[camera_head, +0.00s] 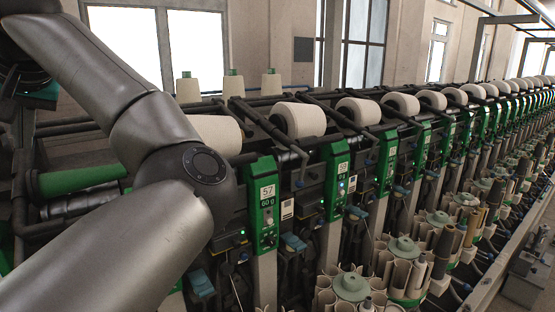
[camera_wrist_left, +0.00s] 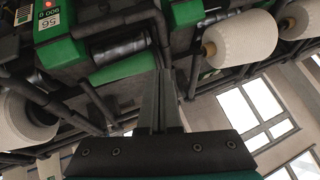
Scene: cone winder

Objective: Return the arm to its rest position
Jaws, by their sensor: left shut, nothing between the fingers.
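My left arm (camera_head: 130,110) comes in from the left in the head view, bent at a large grey elbow in front of the winder. Its far end runs to the upper left edge, where the dark wrist shows only partly. In the left wrist view my left gripper (camera_wrist_left: 165,76) has its two dark fingers together, with nothing between them. The fingers point toward the winder, near a green bare roller (camera_wrist_left: 124,66), and I cannot tell the gap between them. My right gripper is in neither view.
The cone winder's row of white cones (camera_head: 298,120) runs away to the right, with green numbered units (camera_head: 264,203) below. White cones also flank the gripper in the wrist view (camera_wrist_left: 240,39). Bobbin magazines (camera_head: 352,286) stand at the front. A walled aisle with windows lies behind.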

